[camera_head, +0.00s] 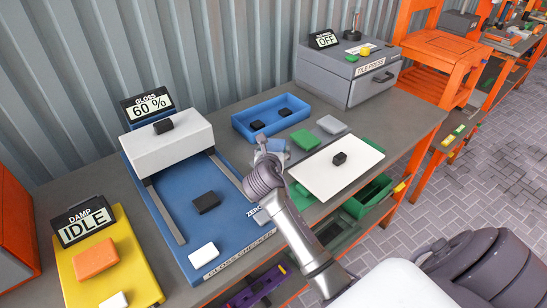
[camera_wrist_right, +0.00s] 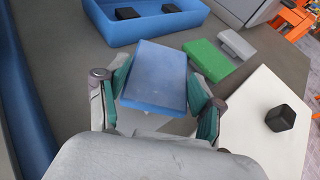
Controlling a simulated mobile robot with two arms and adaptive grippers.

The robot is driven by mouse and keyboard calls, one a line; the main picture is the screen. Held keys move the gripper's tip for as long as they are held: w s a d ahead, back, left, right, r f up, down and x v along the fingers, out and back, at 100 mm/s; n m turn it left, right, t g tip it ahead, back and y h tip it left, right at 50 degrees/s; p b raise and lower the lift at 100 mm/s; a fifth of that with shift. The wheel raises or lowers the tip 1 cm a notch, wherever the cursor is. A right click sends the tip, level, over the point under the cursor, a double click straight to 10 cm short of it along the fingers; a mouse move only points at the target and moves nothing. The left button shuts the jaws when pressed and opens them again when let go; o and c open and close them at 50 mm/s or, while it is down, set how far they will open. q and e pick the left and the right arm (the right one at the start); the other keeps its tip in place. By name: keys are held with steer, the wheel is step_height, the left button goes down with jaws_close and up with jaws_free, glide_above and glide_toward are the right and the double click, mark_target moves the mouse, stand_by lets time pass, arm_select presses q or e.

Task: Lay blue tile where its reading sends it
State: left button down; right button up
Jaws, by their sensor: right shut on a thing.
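The blue tile (camera_wrist_right: 158,75) is held between the fingers of my right gripper (camera_wrist_right: 157,100), which is shut on it. In the head view the right gripper (camera_head: 268,160) is over the bench between the gloss checker and a white board, its fingers partly hidden by its own wrist; a bit of the blue tile (camera_head: 277,145) shows there. The blue gloss checker (camera_head: 240,238) has a display (camera_head: 148,104) reading 60 %. A white cover block (camera_head: 168,145) with a black knob sits at its back. A black block (camera_head: 206,202) and a white tile (camera_head: 203,256) lie on it. My left gripper is not in view.
A blue tray (camera_head: 240,123) holds two black pieces. Green (camera_head: 305,139) and grey (camera_head: 331,124) tiles lie beside the white board (camera_head: 345,178), which has a black knob. The tile press (camera_head: 340,80) reads OFF. The yellow damp station (camera_head: 130,265) reads IDLE. Green bins (camera_head: 372,194) sit below the bench edge.

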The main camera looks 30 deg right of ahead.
step_height(320, 180, down, 2)
steer(key=shift+f, duration=0.1)
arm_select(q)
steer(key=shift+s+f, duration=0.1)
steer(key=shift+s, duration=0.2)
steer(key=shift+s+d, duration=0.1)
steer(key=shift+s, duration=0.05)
arm_select(e)
steer(key=shift+f, duration=0.1)
steer(key=o, duration=1.2)
steer(key=shift+c, duration=0.2)
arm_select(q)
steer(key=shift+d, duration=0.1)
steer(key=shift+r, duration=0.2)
arm_select(e)
steer(key=v, duration=1.2)
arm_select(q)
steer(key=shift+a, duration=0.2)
arm_select(e)
steer(key=shift+a, duration=0.1)
